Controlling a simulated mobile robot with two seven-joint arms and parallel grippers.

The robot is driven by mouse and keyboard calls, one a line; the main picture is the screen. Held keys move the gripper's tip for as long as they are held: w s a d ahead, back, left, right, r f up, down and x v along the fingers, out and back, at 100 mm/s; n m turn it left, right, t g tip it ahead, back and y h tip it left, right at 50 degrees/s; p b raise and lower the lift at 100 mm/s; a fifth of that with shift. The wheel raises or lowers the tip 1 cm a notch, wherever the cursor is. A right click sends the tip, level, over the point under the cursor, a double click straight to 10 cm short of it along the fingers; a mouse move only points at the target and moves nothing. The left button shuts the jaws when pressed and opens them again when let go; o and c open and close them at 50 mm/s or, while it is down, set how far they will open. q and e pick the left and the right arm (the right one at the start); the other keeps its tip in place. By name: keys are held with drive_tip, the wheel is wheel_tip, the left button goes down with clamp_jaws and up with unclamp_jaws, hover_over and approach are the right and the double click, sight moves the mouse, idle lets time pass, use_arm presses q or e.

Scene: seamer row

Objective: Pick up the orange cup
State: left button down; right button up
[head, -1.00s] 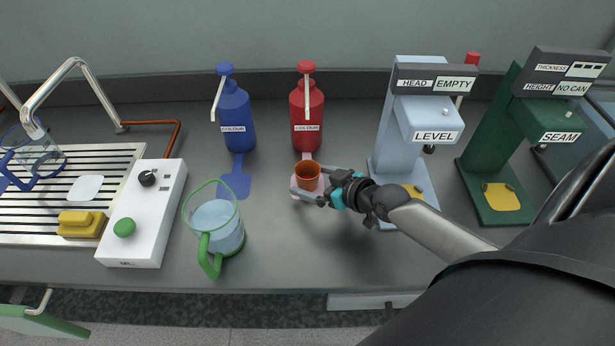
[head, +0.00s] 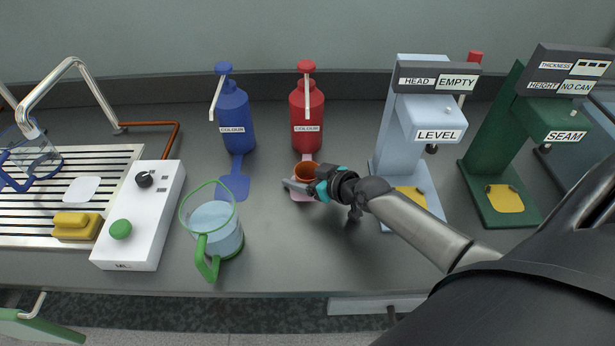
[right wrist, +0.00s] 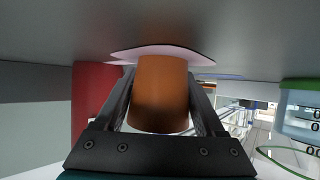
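The orange cup (head: 306,171) stands upright on a pink pad in front of the red colour bottle. My right gripper (head: 301,188) is low at the cup and partly hides it in the head view. In the right wrist view the cup (right wrist: 160,92) sits between the two fingers of the right gripper (right wrist: 162,85), one finger on each side. The fingers are apart, with a narrow gap showing beside the cup near their base; contact at the tips is unclear. My left gripper is not in view.
The red bottle (head: 306,120) stands just behind the cup. A green-handled jug (head: 216,226) and a blue bottle (head: 236,118) are to the left. The level machine (head: 409,130) and green seam machine (head: 507,150) stand right. The counter front is clear near the cup.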

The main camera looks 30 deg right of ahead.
drive_tip(key=c, duration=0.9)
